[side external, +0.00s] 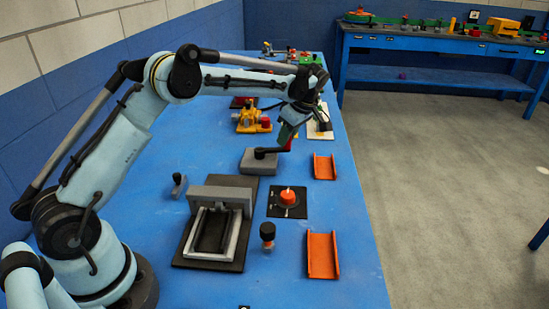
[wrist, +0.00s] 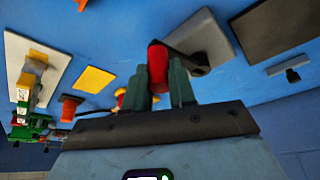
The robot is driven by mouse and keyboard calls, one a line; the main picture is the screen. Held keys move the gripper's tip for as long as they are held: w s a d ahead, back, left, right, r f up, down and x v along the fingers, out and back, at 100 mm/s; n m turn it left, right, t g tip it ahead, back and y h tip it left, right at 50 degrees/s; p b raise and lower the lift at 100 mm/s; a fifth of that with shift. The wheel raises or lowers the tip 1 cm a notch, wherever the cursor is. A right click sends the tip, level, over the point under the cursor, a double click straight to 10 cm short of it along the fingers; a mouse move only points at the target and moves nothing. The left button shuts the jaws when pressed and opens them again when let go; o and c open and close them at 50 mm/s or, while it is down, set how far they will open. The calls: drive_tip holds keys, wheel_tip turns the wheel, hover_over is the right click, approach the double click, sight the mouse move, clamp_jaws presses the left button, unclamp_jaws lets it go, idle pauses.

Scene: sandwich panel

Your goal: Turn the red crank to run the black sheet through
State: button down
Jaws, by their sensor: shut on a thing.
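The red crank handle (side external: 287,146) stands up from a dark crank arm (side external: 266,153) on a grey block (side external: 256,166) in the middle of the table. In the wrist view the red handle (wrist: 158,60) sits between the two green fingers, with the dark crank arm (wrist: 188,58) running right across the grey block (wrist: 205,38). My gripper (side external: 289,133) is shut on the handle from above; it also shows in the wrist view (wrist: 160,88). I cannot make out for certain which dark flat piece is the black sheet; none clearly shows in the block.
A grey frame on a dark base (side external: 180,262) stands nearer the camera. Beside it are an orange knob (side external: 288,196), a black-capped jar (side external: 267,234) and two orange trays (side external: 322,272) (side external: 324,168). A yellow device (side external: 250,122) and white plate (side external: 326,121) stand behind.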

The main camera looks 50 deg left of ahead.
drive_tip(key=n, duration=0.1)
drive_tip(key=w+a+n+g, duration=0.1)
drive_tip(key=shift+a+n, duration=0.3)
drive_tip(key=shift+w+a+n+g+h, duration=0.1)
drive_tip(key=shift+a+n+g+h, duration=0.15)
drive_tip(key=shift+a+n, duration=0.4)
drive_tip(key=shift+w+a+n+g+h, duration=0.15)
drive_tip(key=shift+a+n+g, duration=0.15)
drive_tip(key=shift+n, duration=0.55)
drive_tip(key=shift+s+a, duration=0.1)
drive_tip(key=shift+s, duration=0.05)
drive_tip(key=c, duration=0.9)
unclamp_jaws()
drive_tip(key=shift+c, duration=0.2)
